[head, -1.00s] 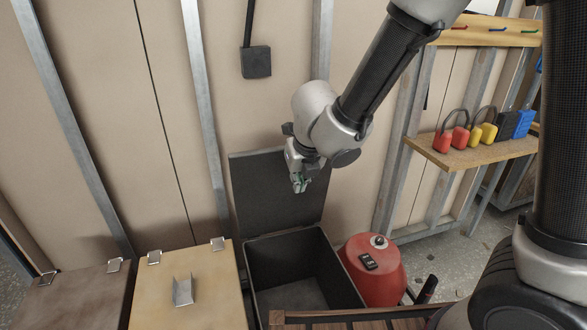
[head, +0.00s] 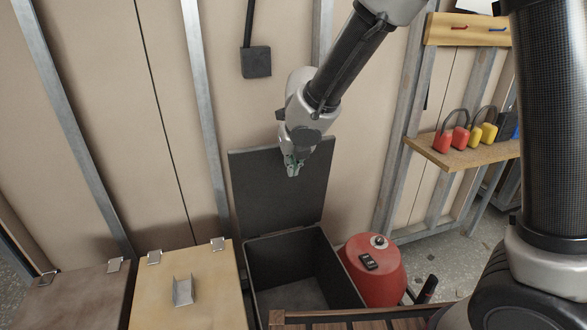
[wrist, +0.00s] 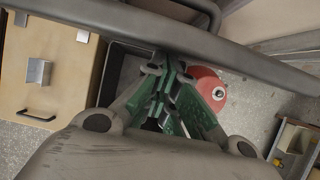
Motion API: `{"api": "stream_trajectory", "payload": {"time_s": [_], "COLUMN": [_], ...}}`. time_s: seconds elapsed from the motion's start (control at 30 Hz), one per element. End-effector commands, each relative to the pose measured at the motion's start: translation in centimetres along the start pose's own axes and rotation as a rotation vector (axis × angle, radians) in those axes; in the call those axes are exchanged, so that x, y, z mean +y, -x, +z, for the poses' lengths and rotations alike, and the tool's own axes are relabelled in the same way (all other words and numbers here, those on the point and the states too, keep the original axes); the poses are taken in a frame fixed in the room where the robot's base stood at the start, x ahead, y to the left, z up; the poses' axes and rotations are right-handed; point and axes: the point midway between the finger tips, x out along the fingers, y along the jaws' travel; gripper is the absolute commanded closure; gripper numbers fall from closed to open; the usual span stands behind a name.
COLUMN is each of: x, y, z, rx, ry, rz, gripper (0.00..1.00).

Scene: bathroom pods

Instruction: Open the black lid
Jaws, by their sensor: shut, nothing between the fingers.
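The black lid (head: 262,190) stands upright at the back of the black box (head: 252,275) in the head view, leaning against the wall side. The box is open and its inside looks empty. My gripper (head: 292,170) is in front of the upper part of the lid and hides some of it; I cannot tell whether it touches the lid. Its green fingers are closed together with nothing between them, and they also show in the wrist view (wrist: 165,100).
A yellow wooden box (head: 215,285) with a metal handle stands left of the black box, a brown one (head: 75,295) further left. A red rounded container (head: 375,275) stands close on the right. A wooden rail (head: 370,314) crosses in front. Padlocks sit on a shelf (head: 465,155).

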Motion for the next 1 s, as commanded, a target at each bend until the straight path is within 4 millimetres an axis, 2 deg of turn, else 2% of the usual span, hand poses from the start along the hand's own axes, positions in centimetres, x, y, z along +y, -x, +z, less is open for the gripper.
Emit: {"api": "stream_trajectory", "payload": {"time_s": [0.2,0.3,0.4,0.83,1.0], "x": [0.1,0.1,0.1,0.1,0.7], "y": [-1.4,-2.1,-2.4,-2.5,-2.2], "z": [5.4,7.2,8.1,8.3,8.0], "rx": [-0.002,-0.001,-0.001,0.000,0.000], "ry": [-0.004,-0.003,-0.001,0.000,0.000], "rz": [0.001,0.002,0.003,0.003,0.003], "gripper": [1.00,1.00,1.00,1.00,1.00]}}
